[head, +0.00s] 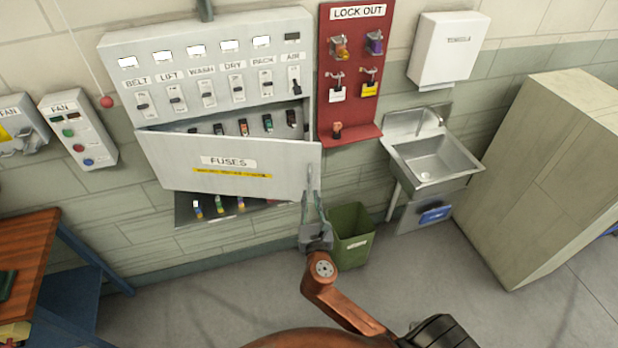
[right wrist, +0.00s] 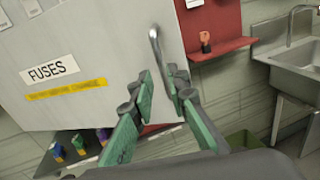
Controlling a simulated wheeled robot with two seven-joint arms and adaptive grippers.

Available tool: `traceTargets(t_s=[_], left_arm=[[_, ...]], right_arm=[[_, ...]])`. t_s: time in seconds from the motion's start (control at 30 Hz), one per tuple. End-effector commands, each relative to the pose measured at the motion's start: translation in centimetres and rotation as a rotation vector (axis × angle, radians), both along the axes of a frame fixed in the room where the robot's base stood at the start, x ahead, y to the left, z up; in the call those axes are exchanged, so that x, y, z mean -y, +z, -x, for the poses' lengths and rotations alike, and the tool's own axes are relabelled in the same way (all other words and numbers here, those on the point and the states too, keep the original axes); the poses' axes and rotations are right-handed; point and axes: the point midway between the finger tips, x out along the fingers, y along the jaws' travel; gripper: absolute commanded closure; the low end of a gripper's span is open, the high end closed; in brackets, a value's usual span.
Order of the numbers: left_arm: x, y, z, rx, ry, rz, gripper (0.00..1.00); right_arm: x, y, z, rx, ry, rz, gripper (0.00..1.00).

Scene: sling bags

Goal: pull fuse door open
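The fuse door (head: 235,180) is a pale grey panel labelled FUSES on the lower part of the wall cabinet. It stands ajar, its right side swung out from the cabinet, with fuses showing above and below it. Its upright bar handle (head: 310,178) is near the right edge and also shows in the right wrist view (right wrist: 156,50). My right gripper (head: 311,196) is at the handle's lower end. In the right wrist view its green fingers (right wrist: 162,84) stand apart, one each side of the bar, with a gap on the left. My left gripper is not in view.
A red lock out board (head: 350,110) hangs right of the cabinet (head: 205,55). A green bin (head: 352,232) stands on the floor beside my right gripper. A steel sink (head: 432,160) and a large beige cabinet (head: 545,170) are to the right. A wooden-topped table (head: 28,240) is at left.

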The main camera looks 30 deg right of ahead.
Motion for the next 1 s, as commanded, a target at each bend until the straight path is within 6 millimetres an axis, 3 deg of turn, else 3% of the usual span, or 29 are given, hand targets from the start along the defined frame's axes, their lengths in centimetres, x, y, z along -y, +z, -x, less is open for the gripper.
traceTargets(t_s=[0.1, 0.27, 0.6, 1.0], left_arm=[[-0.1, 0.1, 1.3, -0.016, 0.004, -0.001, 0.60], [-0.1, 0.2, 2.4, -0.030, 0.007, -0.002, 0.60], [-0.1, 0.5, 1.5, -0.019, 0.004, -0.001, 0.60], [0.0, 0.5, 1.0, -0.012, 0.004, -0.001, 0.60]], right_arm=[[0.3, 1.3, -0.4, 0.011, -0.005, 0.031, 0.85], [1.3, 1.3, -2.5, 0.011, -0.005, 0.031, 0.85], [3.2, 1.2, -6.4, 0.009, -0.005, 0.027, 0.85], [3.4, 1.1, -6.8, 0.009, -0.004, 0.025, 0.88]])
